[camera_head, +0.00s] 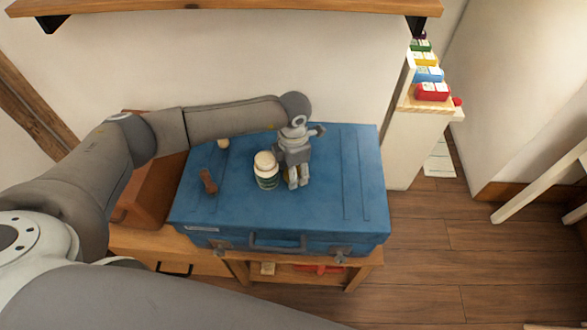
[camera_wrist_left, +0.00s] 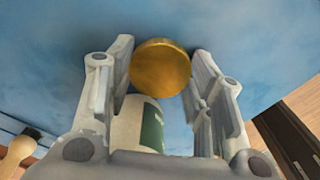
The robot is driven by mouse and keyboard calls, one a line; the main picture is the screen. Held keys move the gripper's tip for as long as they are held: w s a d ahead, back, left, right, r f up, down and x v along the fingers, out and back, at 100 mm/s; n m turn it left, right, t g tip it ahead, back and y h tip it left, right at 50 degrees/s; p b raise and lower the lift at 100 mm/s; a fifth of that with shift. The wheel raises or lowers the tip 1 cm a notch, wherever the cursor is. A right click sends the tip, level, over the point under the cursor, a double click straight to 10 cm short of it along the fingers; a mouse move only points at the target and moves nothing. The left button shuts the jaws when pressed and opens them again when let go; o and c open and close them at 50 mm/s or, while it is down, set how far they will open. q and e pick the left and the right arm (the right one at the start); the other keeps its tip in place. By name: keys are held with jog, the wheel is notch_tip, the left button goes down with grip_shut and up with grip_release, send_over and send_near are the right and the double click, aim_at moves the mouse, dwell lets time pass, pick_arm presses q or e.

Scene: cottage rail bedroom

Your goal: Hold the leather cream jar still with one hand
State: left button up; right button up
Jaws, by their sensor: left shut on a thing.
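A pale jar with a cream lid and a green label (camera_head: 265,172) stands upright on the blue suitcase (camera_head: 335,200); its writing is too small to read. Its labelled side also shows in the left wrist view (camera_wrist_left: 138,125), partly hidden by my gripper. My left gripper (camera_head: 298,184) is just right of this jar, low over the suitcase. In the left wrist view its fingers (camera_wrist_left: 164,85) are on either side of a round gold tin (camera_wrist_left: 160,68) and appear shut on it. In the head view only a yellow sliver of the tin shows. My right gripper is out of view.
A brown brush-like thing (camera_head: 208,181) and a small pale knob (camera_head: 223,143) are left of the jar. The suitcase's right side is clear. It rests on a wooden bench (camera_head: 355,277). A wooden shelf (camera_head: 220,8) hangs above.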

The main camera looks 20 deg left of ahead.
pick_arm(q)
jog(key=shift+f, duration=0.2)
jog(key=o, duration=1.1)
jog(key=shift+r, duration=0.1)
jog(key=shift+r, duration=0.25)
notch_tip(320, 180, up, 12)
jog(key=shift+f+b, duration=0.1)
jog(key=shift+b, duration=0.3)
jog(key=shift+s, duration=0.1)
